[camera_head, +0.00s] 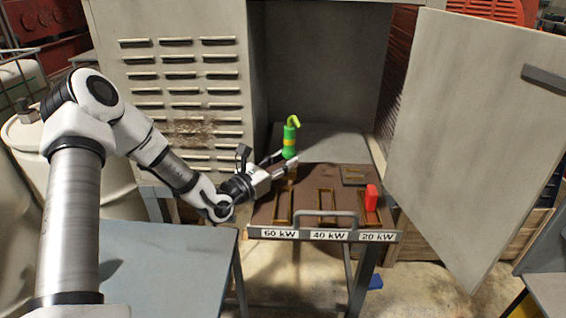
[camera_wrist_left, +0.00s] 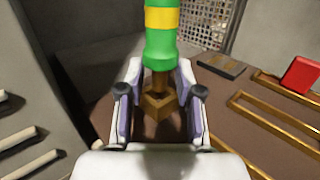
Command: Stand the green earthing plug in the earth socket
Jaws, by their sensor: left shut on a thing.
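The green earthing plug (camera_head: 290,138), with a yellow band and a bent top, stands upright at the back left of the brown board. It also shows in the left wrist view (camera_wrist_left: 161,48). My left gripper (camera_head: 284,163) is shut on its lower part, with one finger on each side. Below the green body, a thin brown stem meets or overlaps a small square brass-coloured socket (camera_wrist_left: 157,107). I cannot tell whether the stem is inside it or just above it. My right gripper is not in view.
The brown board (camera_head: 299,210) has brass-edged slots labelled 60 kW, 40 kW and 20 kW. A red block (camera_head: 371,197) stands at the 20 kW slot. A dark plate (camera_head: 354,175) lies behind it. A louvred panel (camera_head: 183,90) is at left, an open cabinet door (camera_head: 470,130) at right.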

